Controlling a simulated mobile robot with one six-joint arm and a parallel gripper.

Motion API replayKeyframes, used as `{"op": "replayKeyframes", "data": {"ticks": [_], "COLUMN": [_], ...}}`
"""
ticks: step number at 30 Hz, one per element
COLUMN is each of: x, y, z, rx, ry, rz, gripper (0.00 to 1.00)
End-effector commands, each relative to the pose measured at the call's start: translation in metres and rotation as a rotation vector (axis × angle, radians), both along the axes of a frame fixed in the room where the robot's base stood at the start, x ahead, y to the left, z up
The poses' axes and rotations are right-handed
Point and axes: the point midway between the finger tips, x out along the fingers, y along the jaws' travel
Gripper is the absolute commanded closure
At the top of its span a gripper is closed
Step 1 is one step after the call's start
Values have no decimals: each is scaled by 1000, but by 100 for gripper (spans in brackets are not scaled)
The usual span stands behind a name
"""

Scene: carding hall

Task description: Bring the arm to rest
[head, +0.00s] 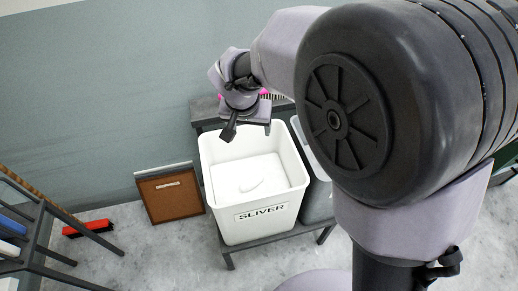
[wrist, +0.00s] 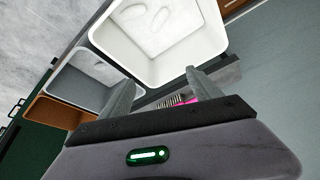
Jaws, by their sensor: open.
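My gripper (head: 248,130) is open and empty, pointing down above the back part of a white bin labelled SLIVER (head: 230,224). In the wrist view, my two fingers (wrist: 154,80) stand apart with nothing between them. The white bin (wrist: 222,62) lies beyond the fingertips there, with pale rounded pieces on its floor. In the head view a pale oval piece (head: 250,184) shows inside the bin. My upper arm covers much of the right side of the head view.
A grey bin (head: 318,203) stands right of the white one on a low dark stand (head: 283,235). Something pink with bristles (wrist: 193,100) lies behind the bins. A brown board (head: 171,196) leans on the wall. A red brush (head: 88,228) and a dark rack (head: 35,235) are at left.

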Motion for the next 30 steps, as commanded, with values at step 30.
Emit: {"op": "replayKeyframes", "data": {"ticks": [30], "x": [-238], "y": [-134], "z": [106], "rx": [325], "ry": [-112], "rz": [-177], "gripper": [27]}}
